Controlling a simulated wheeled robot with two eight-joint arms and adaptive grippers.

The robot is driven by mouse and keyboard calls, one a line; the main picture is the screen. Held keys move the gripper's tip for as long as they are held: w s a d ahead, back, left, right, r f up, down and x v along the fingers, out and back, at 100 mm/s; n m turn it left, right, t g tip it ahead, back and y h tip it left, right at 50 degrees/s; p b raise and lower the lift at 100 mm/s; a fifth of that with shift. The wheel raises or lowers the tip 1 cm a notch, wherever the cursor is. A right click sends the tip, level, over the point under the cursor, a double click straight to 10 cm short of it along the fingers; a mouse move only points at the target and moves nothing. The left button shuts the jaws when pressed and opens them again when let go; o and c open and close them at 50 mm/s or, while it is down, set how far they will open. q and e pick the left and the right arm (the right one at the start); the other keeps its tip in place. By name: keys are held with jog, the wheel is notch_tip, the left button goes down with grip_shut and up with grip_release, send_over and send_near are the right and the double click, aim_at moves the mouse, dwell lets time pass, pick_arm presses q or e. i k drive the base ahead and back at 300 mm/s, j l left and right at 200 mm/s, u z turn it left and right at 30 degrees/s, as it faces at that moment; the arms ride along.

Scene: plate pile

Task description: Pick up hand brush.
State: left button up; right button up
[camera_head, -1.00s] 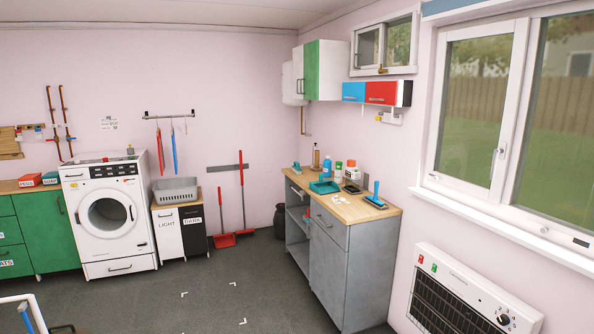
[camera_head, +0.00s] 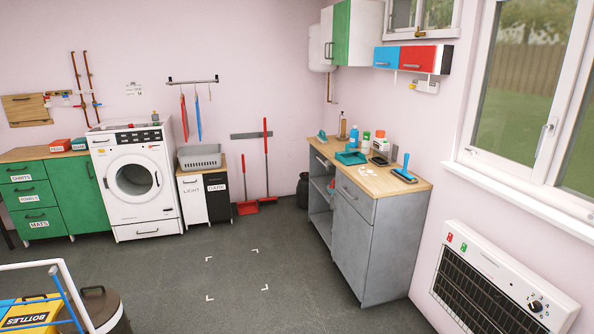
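On the wooden worktop of the grey cabinet (camera_head: 362,230) lies a blue tool with an upright handle (camera_head: 404,174), near the right front end. A small teal piece (camera_head: 322,136) sits at the far left end, and a teal tray-like dustpan (camera_head: 350,157) lies between them. I cannot tell for sure at this size which of the two handled pieces is the hand brush. Neither of my grippers is in view, and nothing on the worktop is touched by them.
Bottles (camera_head: 366,142) stand at the back of the worktop. A heater (camera_head: 495,290) is on the right wall. A red broom (camera_head: 266,160) leans by the back wall. A white-framed cart (camera_head: 66,275) and bin are front left. The middle floor is clear.

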aim_at(322, 139)
jog(key=i, duration=4.7)
jog(key=i+z, duration=0.1)
jog(key=i, duration=0.45)
jog(key=i+j+z, duration=0.1)
jog(key=i, duration=0.45)
jog(key=i+j+z, duration=0.1)
jog(key=i, duration=0.45)
